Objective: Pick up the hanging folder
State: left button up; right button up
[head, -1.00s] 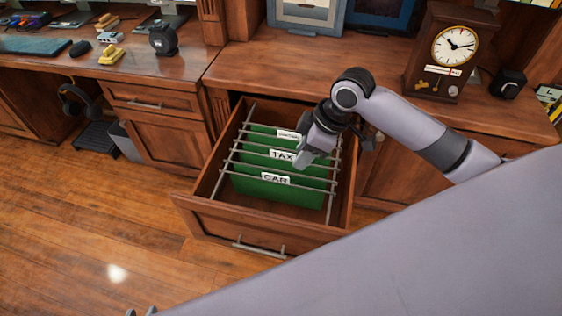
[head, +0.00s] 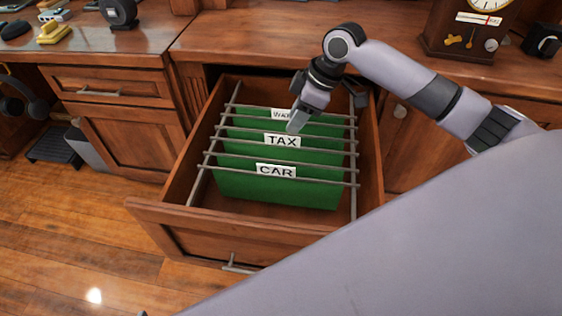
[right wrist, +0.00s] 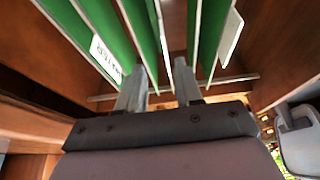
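Several green hanging folders hang from metal rods in the open wooden drawer (head: 160,212). The front folder (head: 275,190) has a CAR label. Behind it is the TAX folder (head: 235,150), and a third folder (head: 245,122) at the back has a partly covered label. My right gripper (head: 297,122) points down at the folders, its tip close to the TAX label. In the right wrist view, the two fingers of the right gripper (right wrist: 160,88) stand apart, with folder edges beyond the gap. I cannot tell whether they touch a folder. Only a tiny tip, likely my left gripper (head: 143,313), shows at the bottom edge.
The wooden desk top (head: 250,45) runs behind the drawer, with a clock (head: 470,35) at the right. A closed small drawer (head: 105,87) and headphones (head: 22,95) are at the left. The floor (head: 60,225) at the front left is clear.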

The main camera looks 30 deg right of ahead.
aim_at(282, 138)
jog(key=x, duration=0.2)
jog(key=b+x, duration=0.1)
jog(key=x, duration=0.1)
jog(key=b+x, duration=0.1)
jog(key=x, duration=0.1)
jog(key=shift+s+a+f, duration=0.2)
jog(key=shift+a+f, duration=0.05)
jog(key=shift+a, duration=0.2)
jog(key=shift+w+a+f, duration=0.1)
jog(key=shift+f, duration=0.2)
pick_arm(q)
jog(key=shift+w+d+r+t+h, duration=0.15)
jog(key=shift+w+d+r+h, duration=0.05)
jog(key=shift+w+d, duration=0.2)
jog(key=shift+w+d+r+t+h, duration=0.15)
jog(key=shift+w+d+r+h, duration=0.1)
jog(key=shift+d, duration=0.25)
pick_arm(e)
grip_shut()
